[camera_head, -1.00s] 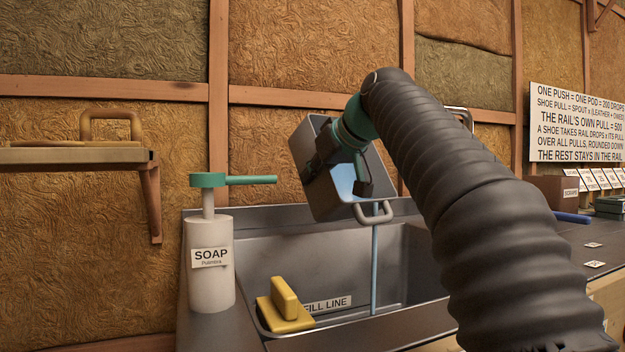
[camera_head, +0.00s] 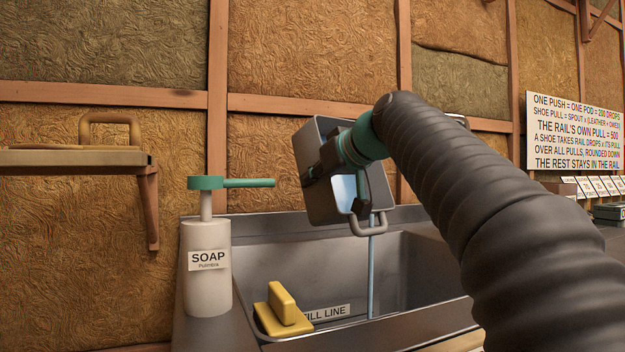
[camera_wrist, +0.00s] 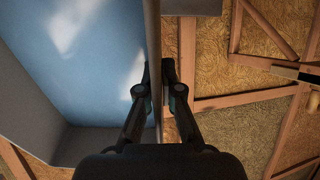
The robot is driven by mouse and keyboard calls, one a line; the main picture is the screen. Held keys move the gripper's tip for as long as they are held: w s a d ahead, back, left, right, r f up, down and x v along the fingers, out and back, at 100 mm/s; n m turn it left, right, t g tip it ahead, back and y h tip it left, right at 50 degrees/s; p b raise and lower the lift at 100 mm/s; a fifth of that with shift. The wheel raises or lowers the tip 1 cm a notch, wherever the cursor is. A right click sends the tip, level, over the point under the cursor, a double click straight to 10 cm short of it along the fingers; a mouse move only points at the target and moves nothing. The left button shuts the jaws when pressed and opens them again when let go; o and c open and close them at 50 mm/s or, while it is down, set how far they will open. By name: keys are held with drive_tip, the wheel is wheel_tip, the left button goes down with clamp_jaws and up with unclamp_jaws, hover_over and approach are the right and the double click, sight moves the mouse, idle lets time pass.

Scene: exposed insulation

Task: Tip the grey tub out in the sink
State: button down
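The grey tub (camera_head: 325,140) is tilted above the sink (camera_head: 405,270), its open side facing down toward the basin. Pale blue liquid shows inside it, and a thin blue stream (camera_head: 371,275) falls from its lower edge into the sink. My gripper (camera_head: 312,175) is at the tub's side. In the wrist view my gripper (camera_wrist: 163,75) has its two fingers closed on either side of the tub wall (camera_wrist: 152,50), with blue liquid (camera_wrist: 85,60) to the left. A grey handle (camera_head: 369,225) hangs at the tub's lower front. My arm hides part of the tub and the sink's right side.
A white soap pump bottle (camera_head: 207,285) stands on the sink's left edge. A yellow block (camera_head: 283,305) sits at the sink's front left, near a fill line label (camera_head: 328,312). A wall shelf (camera_head: 75,162) juts out at left. A sign (camera_head: 575,132) hangs at right.

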sight(331, 182)
drive_tip(key=shift+s+d+t+y, duration=0.15)
drive_tip(key=shift+s+t+y, duration=0.2)
drive_tip(key=shift+t, duration=0.25)
drive_tip(key=shift+s+d+t+y, duration=0.2)
drive_tip(key=shift+t+y, duration=0.15)
drive_tip(key=shift+t, duration=0.25)
drive_tip(key=shift+s+d+f+t+y, duration=0.2)
drive_tip(key=shift+s+t+y, duration=0.2)
drive_tip(key=shift+t, duration=0.2)
drive_tip(key=shift+s+d+t+y, duration=0.4)
drive_tip(key=shift+s+t+y, duration=0.25)
drive_tip(key=shift+t, duration=0.25)
idle(0.7)
drive_tip(key=shift+s+d+f+t+y, duration=0.15)
drive_tip(key=shift+s+d+t+y, duration=0.2)
drive_tip(key=shift+t+y, duration=0.3)
idle(3.9)
